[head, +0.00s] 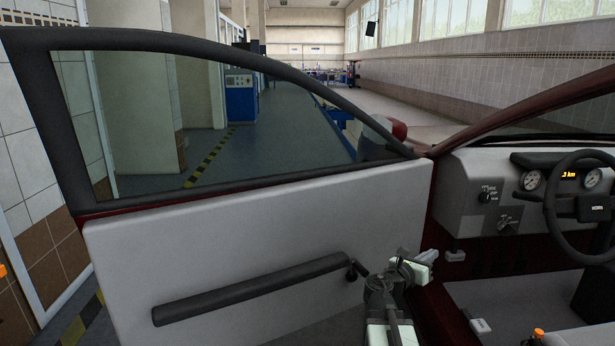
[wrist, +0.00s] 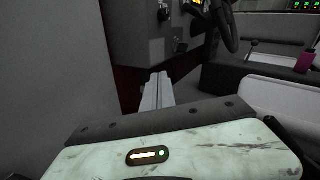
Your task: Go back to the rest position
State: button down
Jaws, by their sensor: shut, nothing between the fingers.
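My gripper (wrist: 157,90) shows in the wrist view as two pale fingers side by side, with no gap between them and nothing held. They point towards the lower dashboard area inside the car. In the head view my arm is folded low at the bottom centre, in front of the door's inner panel and near the end of its armrest. The gripper's fingertips are hard to make out there. The open car door (head: 250,235) has a light grey panel and a dark armrest (head: 250,290).
The dashboard (head: 475,190) and steering wheel (head: 580,200) are at the right. The steering wheel also shows at the top of the wrist view (wrist: 228,25). A tiled wall (head: 25,160) stands close on the left. Beyond the door window is open workshop floor with a blue cabinet (head: 240,98).

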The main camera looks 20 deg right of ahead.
jog(key=w+a+f+m+g+y, duration=0.1)
jog(key=a+f+m+y, duration=0.3)
jog(key=a, duration=0.4)
jog(key=w+a+f+m+y, duration=0.1)
jog(key=a+f+m+y, duration=0.15)
jog(key=a+f, duration=0.55)
jog(key=w+a+f+m+g+y, duration=0.15)
jog(key=a+f+m, duration=0.25)
jog(key=a, duration=0.5)
jog(key=s+a+f+m+g+y, duration=0.2)
jog(key=s+a+f+m+y, duration=0.25)
jog(key=a+m, duration=0.3)
jog(key=s+a+f+m+g+y, duration=0.25)
jog(key=s+a+m+y, duration=0.2)
jog(key=a+m, duration=0.35)
notch_tip(320, 180, up, 36)
jog(key=a+n+p, duration=0.1)
jog(key=p, duration=3.5)
jog(key=shift+s+a+f+t, duration=0.15)
jog(key=shift+s+f+t, duration=0.05)
jog(key=shift+t, duration=0.1)
